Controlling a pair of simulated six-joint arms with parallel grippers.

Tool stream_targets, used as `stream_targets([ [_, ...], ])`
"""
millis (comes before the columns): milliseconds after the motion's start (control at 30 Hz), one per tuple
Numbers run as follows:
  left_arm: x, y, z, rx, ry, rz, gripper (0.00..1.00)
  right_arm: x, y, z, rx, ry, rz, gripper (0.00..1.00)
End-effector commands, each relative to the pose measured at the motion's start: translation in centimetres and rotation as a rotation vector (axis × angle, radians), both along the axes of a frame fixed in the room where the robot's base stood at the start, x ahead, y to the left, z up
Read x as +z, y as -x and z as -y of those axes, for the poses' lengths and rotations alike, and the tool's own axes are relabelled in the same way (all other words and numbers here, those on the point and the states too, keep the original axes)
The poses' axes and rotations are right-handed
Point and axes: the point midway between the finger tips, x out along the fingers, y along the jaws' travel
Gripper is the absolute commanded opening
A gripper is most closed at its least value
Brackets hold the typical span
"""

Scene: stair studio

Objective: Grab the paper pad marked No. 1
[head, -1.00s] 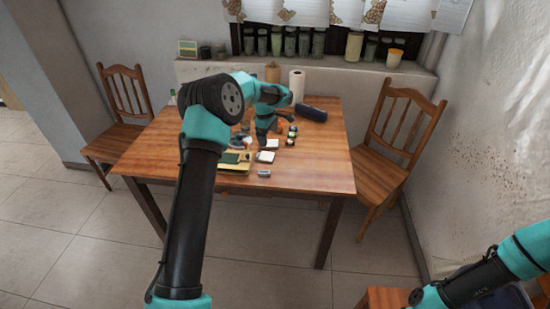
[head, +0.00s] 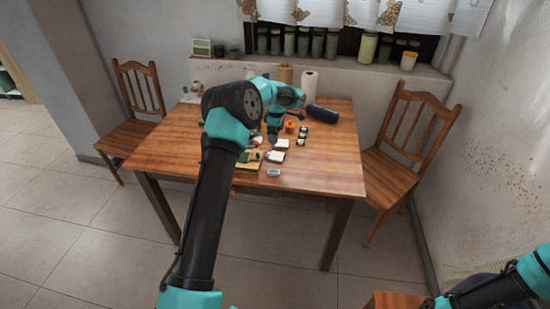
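Two small white pads lie on the wooden table: one pad (head: 282,144) farther back and another pad (head: 275,156) nearer the front. Their markings are too small to read, so I cannot tell which is No. 1. My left arm reaches over the table, and its gripper (head: 272,137) points down just behind and left of the farther pad. I cannot tell whether its fingers are apart or touch anything. My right arm shows at the lower right, with its gripper out of the picture.
The wooden table (head: 320,173) also holds a small grey block (head: 273,172), a yellowish tray (head: 247,166), an orange item (head: 290,126), small dark jars (head: 303,133), a dark blue roll (head: 322,114) and a paper towel roll (head: 309,84). Chairs (head: 398,160) stand left and right. The table's right front is clear.

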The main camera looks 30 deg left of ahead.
Motion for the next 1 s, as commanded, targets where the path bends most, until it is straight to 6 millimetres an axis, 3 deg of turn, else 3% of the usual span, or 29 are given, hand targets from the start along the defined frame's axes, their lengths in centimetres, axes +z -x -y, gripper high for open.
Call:
stream_targets([
  [400,-6.6,0.0,0.0,0.001,0.0,-0.001,0.92,0.0,0.0,0.0,0.0,0.0,0.0,0.56],
  [867,-7.4,0.0,-0.1,0.0,0.0,0.001,0.92,0.0,0.0,0.0,0.0,0.0,0.0,0.56],
  [1000,-8.6,-0.1,-0.2,0.001,0.0,-0.001,0.92,0.0,0.0,0.0,0.0,0.0,0.0,0.56],
])
